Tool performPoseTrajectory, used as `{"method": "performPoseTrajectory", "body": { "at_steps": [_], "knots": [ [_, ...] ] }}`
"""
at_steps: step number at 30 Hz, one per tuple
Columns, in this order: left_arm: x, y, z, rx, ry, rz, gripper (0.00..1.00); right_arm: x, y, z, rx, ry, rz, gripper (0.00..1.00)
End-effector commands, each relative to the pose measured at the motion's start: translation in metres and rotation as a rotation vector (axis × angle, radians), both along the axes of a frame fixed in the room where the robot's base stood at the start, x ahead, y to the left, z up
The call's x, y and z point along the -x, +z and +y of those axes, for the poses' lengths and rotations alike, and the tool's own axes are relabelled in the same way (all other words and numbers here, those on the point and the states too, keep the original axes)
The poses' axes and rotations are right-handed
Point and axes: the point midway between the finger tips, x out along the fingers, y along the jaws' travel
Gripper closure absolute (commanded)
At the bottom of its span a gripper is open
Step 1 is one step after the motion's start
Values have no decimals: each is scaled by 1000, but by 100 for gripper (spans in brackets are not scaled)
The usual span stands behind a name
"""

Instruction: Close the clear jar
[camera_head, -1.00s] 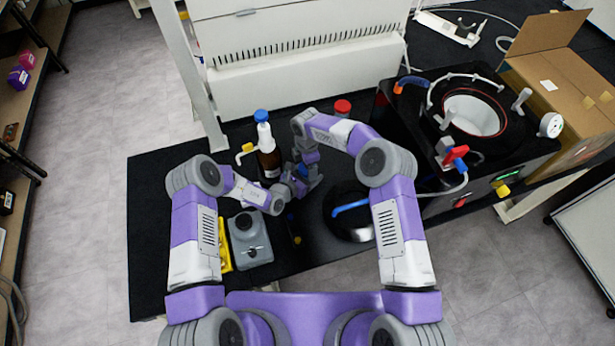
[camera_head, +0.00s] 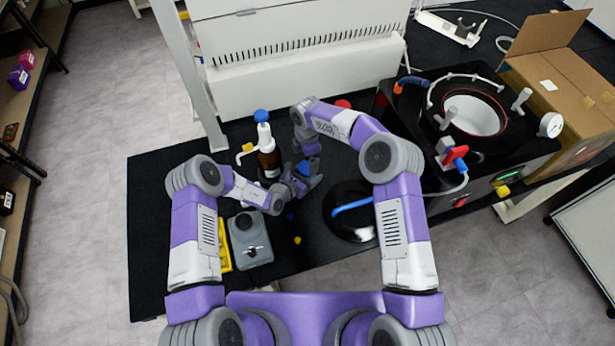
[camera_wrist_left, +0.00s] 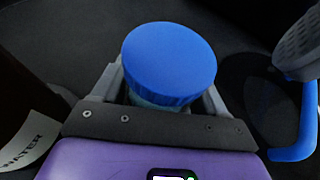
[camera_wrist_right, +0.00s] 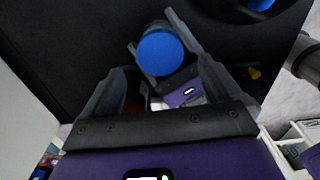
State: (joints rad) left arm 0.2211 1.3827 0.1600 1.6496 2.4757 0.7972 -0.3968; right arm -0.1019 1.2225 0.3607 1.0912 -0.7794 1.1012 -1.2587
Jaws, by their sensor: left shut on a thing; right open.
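The clear jar (camera_wrist_left: 150,101) stands mostly hidden under a round blue lid (camera_wrist_left: 168,62) in the left wrist view. The lid sits over the jar's mouth and looks about level; whether it is screwed tight I cannot tell. My left gripper (camera_head: 301,184) is shut on the jar, with one finger on each side below the lid. My right gripper (camera_head: 307,160) is open and points down over the lid. In the right wrist view the lid (camera_wrist_right: 160,53) lies between and beyond the open fingers, apparently free of them.
A black round lid with a blue handle (camera_head: 351,206) lies to the right. A grey device (camera_head: 250,240) and yellow rack (camera_head: 224,248) are at the front left. The freeze dryer (camera_head: 472,112) stands right.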

Motion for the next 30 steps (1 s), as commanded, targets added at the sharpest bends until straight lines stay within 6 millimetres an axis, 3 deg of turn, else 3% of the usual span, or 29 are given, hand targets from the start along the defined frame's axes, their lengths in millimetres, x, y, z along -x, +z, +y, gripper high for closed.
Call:
{"method": "performPoseTrajectory", "body": {
  "at_steps": [4,8,18,30],
  "knots": [
    [0,0,0,1,0,-1,100,-2,2,2,-8,-41,-13,11],
    [0,0,0,1,0,-1,100,-9,9,8,-40,-190,-57,11],
    [0,0,0,1,0,-1,100,-42,46,20,-252,-945,-190,11],
    [0,0,0,1,0,-1,100,-14,30,1,-97,-1925,-38,11]
  ]
}}
